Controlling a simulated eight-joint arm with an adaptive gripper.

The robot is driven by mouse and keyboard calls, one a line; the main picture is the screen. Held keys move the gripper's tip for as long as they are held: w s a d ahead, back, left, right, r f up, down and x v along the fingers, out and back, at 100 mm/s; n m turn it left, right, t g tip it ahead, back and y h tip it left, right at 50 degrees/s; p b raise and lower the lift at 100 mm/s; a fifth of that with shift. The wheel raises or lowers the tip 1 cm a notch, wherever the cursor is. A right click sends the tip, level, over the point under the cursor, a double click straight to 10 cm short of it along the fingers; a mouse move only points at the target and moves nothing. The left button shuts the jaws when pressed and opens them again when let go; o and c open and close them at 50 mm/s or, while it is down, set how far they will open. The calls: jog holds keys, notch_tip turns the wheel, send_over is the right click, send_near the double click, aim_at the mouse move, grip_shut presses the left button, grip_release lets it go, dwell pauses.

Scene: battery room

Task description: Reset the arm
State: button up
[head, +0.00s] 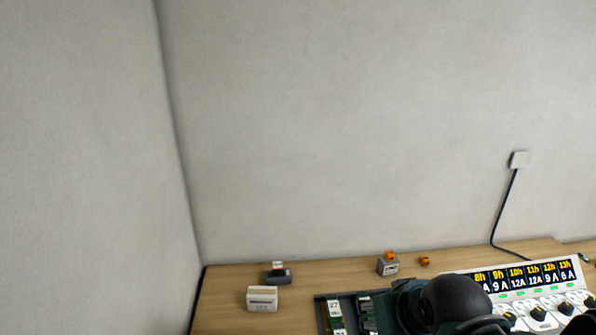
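Part of my own arm, dark teal with a rounded black joint, shows at the lower right of the head view, over the table (225,311). It is cut off by the bottom edge of the picture. My gripper's fingers do not show, so whether it is open or shut, and whether it holds anything, is hidden.
A dark tray (322,312) with labelled items lies left of my arm. A charger panel (555,296) with displays and knobs is on its right. A white box (262,299), a dark block (279,277), a grey box (388,267) and an orange piece (424,260) stand on the table.

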notch_tip(320, 180, down, 7)
jog(key=b, duration=0.6)
jog(key=shift+r, duration=0.15)
dwell(0.8)
